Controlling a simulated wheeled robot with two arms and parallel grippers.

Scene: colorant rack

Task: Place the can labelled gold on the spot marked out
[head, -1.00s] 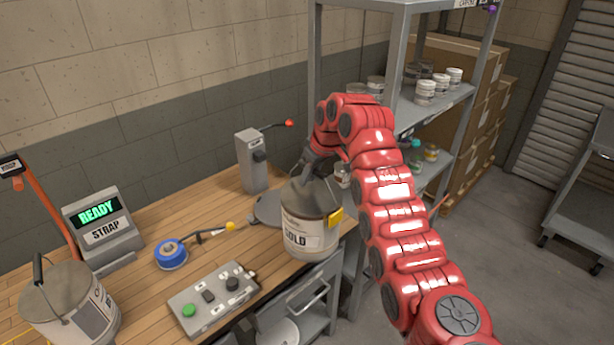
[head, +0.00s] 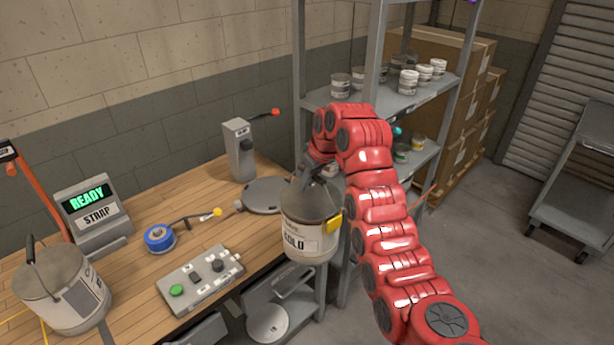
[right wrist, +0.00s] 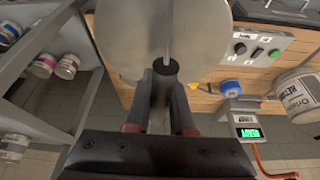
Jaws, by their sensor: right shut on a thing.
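The can labelled gold (head: 311,232) is a pale can with a grey lid, a yellow tab and a label partly reading "OLD". It hangs upright by the front right edge of the bench. My right gripper (head: 310,177) is above it, shut on its handle. In the right wrist view, the can's round lid (right wrist: 160,35) lies beyond the fingers, and the handle's dark grip (right wrist: 164,72) is between them. A marked-out spot is not clear; a yellow line (head: 12,318) shows at the bench's lower left. My left gripper is not in view.
A grey round plate (head: 266,196) lies on the bench behind the can. A shelf rack (head: 383,60) is close behind my right arm.

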